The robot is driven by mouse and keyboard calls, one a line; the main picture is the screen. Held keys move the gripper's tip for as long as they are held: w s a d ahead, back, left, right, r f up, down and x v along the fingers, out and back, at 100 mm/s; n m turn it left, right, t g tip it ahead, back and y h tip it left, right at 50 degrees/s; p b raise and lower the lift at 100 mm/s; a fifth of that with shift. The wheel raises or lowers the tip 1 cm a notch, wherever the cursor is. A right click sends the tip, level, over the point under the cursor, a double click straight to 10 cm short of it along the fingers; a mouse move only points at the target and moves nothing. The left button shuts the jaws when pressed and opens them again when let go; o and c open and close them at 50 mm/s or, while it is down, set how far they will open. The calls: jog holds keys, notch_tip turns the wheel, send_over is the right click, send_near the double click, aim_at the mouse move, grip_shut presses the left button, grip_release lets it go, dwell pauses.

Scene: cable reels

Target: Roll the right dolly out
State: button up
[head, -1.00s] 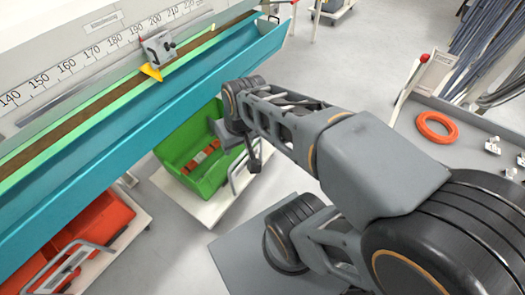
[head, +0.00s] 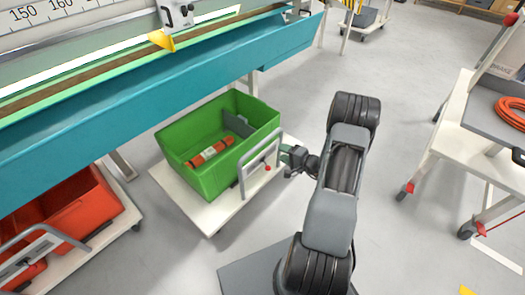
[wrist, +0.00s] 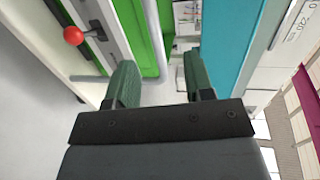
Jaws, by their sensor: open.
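The right dolly (head: 213,219) is a white platform under the teal bench, carrying a green crate (head: 213,183) with an orange-brown cylinder (head: 209,153) inside. A grey hoop handle (head: 242,171) rises at its right front edge, with a small red knob (head: 267,168) beside it. My gripper (head: 285,155) is open, low beside the right end of the handle; I cannot tell if it touches. The red knob (wrist: 73,35) and green crate (wrist: 141,30) lie ahead and left.
A left dolly (head: 120,222) with a red crate (head: 72,220) stands close by. The teal bench (head: 130,110) overhangs both, with a leg behind the green crate. A white cart (head: 468,140) with an orange coil (head: 512,110) stands right. Grey floor (head: 400,95) between is clear.

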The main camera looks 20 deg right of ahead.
aim_at(262, 143)
jog(key=shift+t, duration=0.3)
jog(key=shift+d+f+b+x, duration=0.25)
jog(key=shift+b+x, duration=0.3)
jog(key=shift+x, duration=1.7)
jog(key=shift+d+f+b+x, duration=0.1)
jog(key=shift+f+b+x, duration=0.3)
jog(key=shift+x, duration=1.85)
jog(key=shift+d+f+b+x, duration=0.2)
jog(key=shift+b+x, duration=0.45)
jog(key=shift+x, duration=1.6)
jog(key=shift+w, duration=0.1)
jog(key=shift+c, duration=0.4)
grip_shut()
jog(key=shift+d, duration=0.1)
